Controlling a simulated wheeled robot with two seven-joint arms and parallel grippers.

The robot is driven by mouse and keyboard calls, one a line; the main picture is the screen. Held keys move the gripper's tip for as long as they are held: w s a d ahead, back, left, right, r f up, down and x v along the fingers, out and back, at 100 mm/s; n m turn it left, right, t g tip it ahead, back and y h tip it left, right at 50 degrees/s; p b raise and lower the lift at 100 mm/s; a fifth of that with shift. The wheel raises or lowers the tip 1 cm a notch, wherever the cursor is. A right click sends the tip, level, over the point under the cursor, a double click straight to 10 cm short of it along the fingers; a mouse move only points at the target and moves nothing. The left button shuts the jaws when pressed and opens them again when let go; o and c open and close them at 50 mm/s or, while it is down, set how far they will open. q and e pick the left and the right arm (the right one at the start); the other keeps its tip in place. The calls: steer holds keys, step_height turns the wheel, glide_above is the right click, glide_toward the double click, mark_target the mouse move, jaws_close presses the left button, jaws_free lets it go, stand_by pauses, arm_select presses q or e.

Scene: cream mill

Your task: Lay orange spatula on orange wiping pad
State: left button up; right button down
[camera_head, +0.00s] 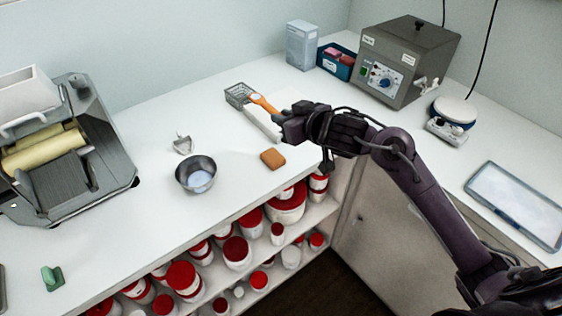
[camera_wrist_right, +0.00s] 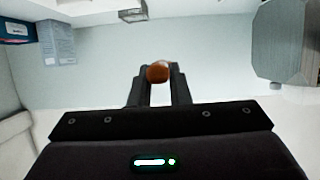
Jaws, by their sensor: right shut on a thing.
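The orange spatula (camera_head: 262,102) is in my right gripper (camera_head: 284,118), which is shut on its handle. In the head view the spatula points up and left from the gripper, near the wire basket. In the right wrist view its round orange end (camera_wrist_right: 158,72) sits between the two fingers of the gripper (camera_wrist_right: 160,85). The orange wiping pad (camera_head: 272,158) lies flat on the white counter, nearer the front edge, below and slightly left of the gripper in the head view. Nothing lies on the pad. My left gripper is out of view.
A wire basket (camera_head: 238,94) and a white tray-like strip (camera_head: 262,124) are beside the spatula. A metal bowl (camera_head: 195,173) stands left of the pad. A roller mill (camera_head: 62,150) is at left, a grey heating unit (camera_head: 408,62) at back right. Shelves of red-lidded jars (camera_head: 236,250) are below.

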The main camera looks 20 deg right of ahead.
mark_target(278, 161)
step_height(278, 161, down, 15)
steer(key=shift+r, duration=0.1)
stand_by(0.3)
steer(key=shift+f, duration=0.45)
steer(key=c, duration=1.5)
jaws_free()
steer(key=shift+s, duration=0.1)
steer(key=shift+o, duration=0.7)
steer(key=shift+f, duration=0.15)
steer(key=shift+r, duration=0.45)
steer(key=v, duration=1.2)
steer(key=shift+r+b, duration=0.15)
steer(key=shift+b, duration=0.3)
